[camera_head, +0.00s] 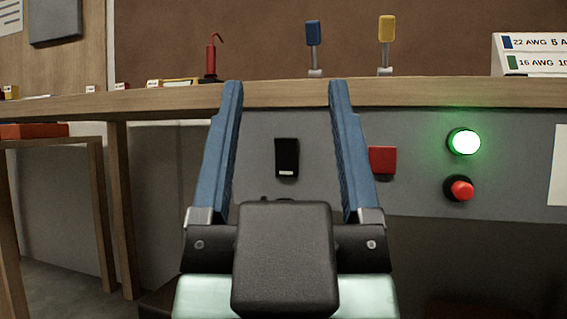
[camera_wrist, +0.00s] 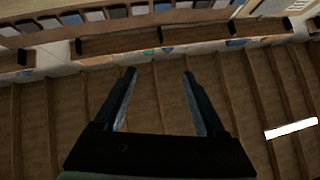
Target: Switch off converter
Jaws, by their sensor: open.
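A grey panel (camera_head: 420,192) under the tabletop carries the controls in the head view. A black rocker switch (camera_head: 287,158) with a white mark at its lower end sits on it, seen between my fingers. A red square button (camera_head: 382,160) is just right of my right finger. A green lamp (camera_head: 464,142) glows at the right, with a red round button (camera_head: 459,189) below it. None is visibly labelled as the converter. My gripper (camera_head: 285,88) is open and empty in front of the panel. In the wrist view my gripper (camera_wrist: 160,74) is also open, with no panel visible.
The wooden tabletop edge (camera_head: 290,93) runs above the panel. A blue-topped lever (camera_head: 313,45), a yellow-topped lever (camera_head: 386,42) and a red-handled tool (camera_head: 212,57) stand there. A wooden side table (camera_head: 55,143) is at the left. The wrist view shows a brown plank floor (camera_wrist: 160,115).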

